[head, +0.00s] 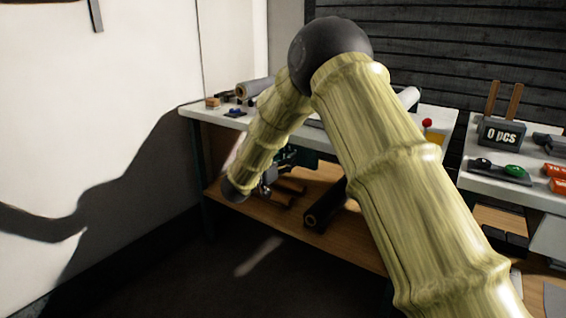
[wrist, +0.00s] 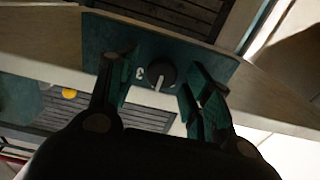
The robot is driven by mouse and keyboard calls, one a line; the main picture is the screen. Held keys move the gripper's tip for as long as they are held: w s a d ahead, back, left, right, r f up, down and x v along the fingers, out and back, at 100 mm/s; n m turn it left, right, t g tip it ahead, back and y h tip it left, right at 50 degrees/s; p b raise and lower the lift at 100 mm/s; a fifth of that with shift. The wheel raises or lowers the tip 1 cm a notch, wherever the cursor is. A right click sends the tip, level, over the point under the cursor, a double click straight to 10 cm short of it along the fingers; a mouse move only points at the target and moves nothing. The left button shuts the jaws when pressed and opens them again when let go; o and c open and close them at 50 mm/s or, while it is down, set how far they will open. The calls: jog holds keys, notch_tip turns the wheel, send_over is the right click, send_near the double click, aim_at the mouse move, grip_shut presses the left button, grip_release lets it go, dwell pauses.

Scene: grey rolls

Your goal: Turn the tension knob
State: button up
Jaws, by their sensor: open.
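The tension knob (wrist: 161,75) is a round black knob with a pale pointer line, set on a dark teal panel (wrist: 205,62) in the wrist view. A white mark like a 3 is printed on the panel left of the knob. My gripper (wrist: 160,84) is open, with one finger at each side of the knob and the knob showing between them. I cannot tell whether either finger touches it. In the head view my gripper (head: 266,184) is small and dark beside the bench, below the tabletop; the knob cannot be made out there.
The workbench (head: 432,119) has a white top with grey rolls and a lower wooden shelf (head: 350,245) with dark rolls. A red knob (head: 427,122) stands at the top's right. A "0 pcs" display (head: 501,134) stands on the right bench. Bare floor lies in front.

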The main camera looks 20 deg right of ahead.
jog(key=shift+w+d, duration=0.2)
jog(key=shift+d, duration=0.05)
jog(key=shift+c, duration=0.4)
jog(key=c, duration=0.9)
jog(key=shift+m, duration=0.3)
jog(key=shift+s+d+f+m+p, duration=0.1)
jog(key=shift+m+p, duration=0.6)
jog(key=shift+m, duration=1.35)
jog(key=shift+s+f+m+p, duration=0.1)
jog(key=shift+m+p, duration=0.6)
jog(key=shift+m, duration=1.35)
